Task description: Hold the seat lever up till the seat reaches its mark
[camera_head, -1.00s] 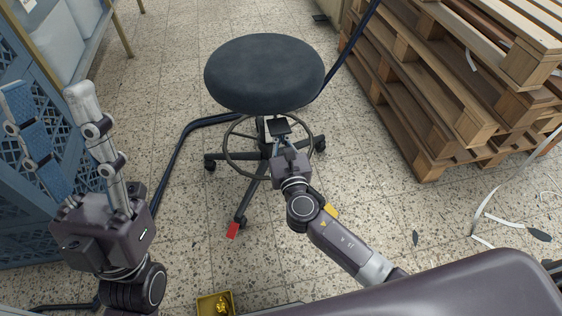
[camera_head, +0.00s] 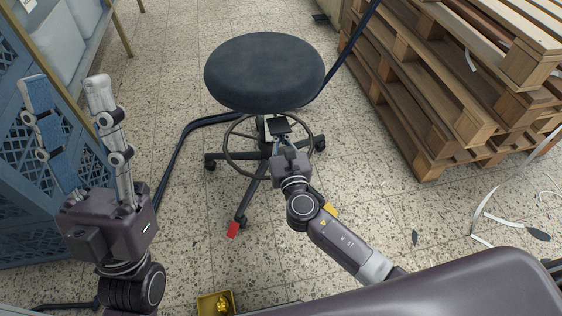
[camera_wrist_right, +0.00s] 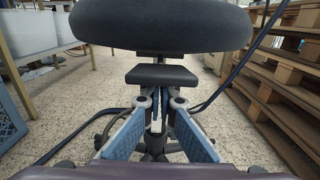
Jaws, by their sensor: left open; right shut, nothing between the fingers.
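The stool's round dark seat (camera_head: 264,72) stands above a wheeled black base (camera_head: 254,186) with a foot ring. A flat black paddle, which looks like the seat lever (camera_head: 279,127), sticks out under the seat; it also shows in the right wrist view (camera_wrist_right: 162,75). My right gripper (camera_head: 281,142) is shut with nothing between its fingers. Its fingertips (camera_wrist_right: 160,98) are just below the paddle; whether they touch it I cannot tell. A pale patch shows beside the column under the seat. My left gripper (camera_head: 67,84) is open and empty, well left of the stool.
Stacked wooden pallets (camera_head: 455,85) stand on the right, with loose pale straps (camera_head: 490,215) on the floor. A blue crate (camera_head: 22,190) is at the left. A dark hose or cable (camera_head: 180,150) runs behind the stool. A yellow bin (camera_head: 205,304) is at the bottom.

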